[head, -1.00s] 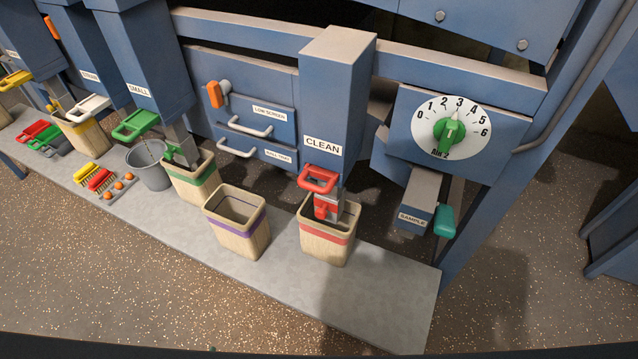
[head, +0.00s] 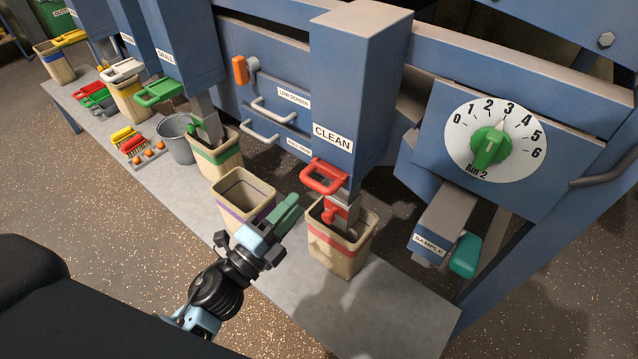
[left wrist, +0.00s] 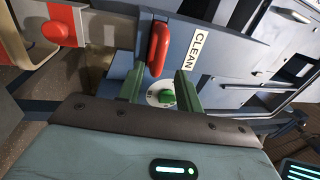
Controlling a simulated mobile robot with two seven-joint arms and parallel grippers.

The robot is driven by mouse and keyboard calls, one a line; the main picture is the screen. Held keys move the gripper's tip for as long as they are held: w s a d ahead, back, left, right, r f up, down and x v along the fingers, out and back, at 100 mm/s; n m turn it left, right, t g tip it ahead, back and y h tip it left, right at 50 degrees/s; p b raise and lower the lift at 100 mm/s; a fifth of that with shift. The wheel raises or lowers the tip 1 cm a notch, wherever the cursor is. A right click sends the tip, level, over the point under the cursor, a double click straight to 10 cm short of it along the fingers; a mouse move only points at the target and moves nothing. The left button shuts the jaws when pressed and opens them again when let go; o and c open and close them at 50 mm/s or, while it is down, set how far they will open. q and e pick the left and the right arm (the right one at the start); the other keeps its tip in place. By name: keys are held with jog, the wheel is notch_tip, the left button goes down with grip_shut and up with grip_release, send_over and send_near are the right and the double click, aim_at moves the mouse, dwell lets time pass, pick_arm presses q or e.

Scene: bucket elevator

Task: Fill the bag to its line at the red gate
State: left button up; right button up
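The red gate handle (head: 325,176) sits at the foot of the blue CLEAN chute, with a red clamp (head: 333,213) below it at the spout. An open tan bag with a red band (head: 340,259) stands under the spout; its fill level and line cannot be made out. My left gripper (head: 289,211) is left of this bag, in front of the purple-banded bag, and holds nothing. In the left wrist view its two green fingers (left wrist: 160,92) stand apart, with the red handle (left wrist: 158,48) beyond them. My right gripper is not in view.
A purple-banded bag (head: 243,194) stands left of the red-banded one. A green-banded bag (head: 217,163) and grey bucket (head: 178,140) stand farther left. The Air 2 dial (head: 493,140) and teal sample handle (head: 466,255) are at right. The bench's front right (head: 395,310) is clear.

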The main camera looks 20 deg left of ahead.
aim_at(315, 181)
pick_arm(q)
jog(key=p+x, duration=0.1)
jog(key=x, duration=0.6)
jog(key=shift+w+d, duration=0.2)
jog(key=shift+w, duration=0.1)
grip_shut()
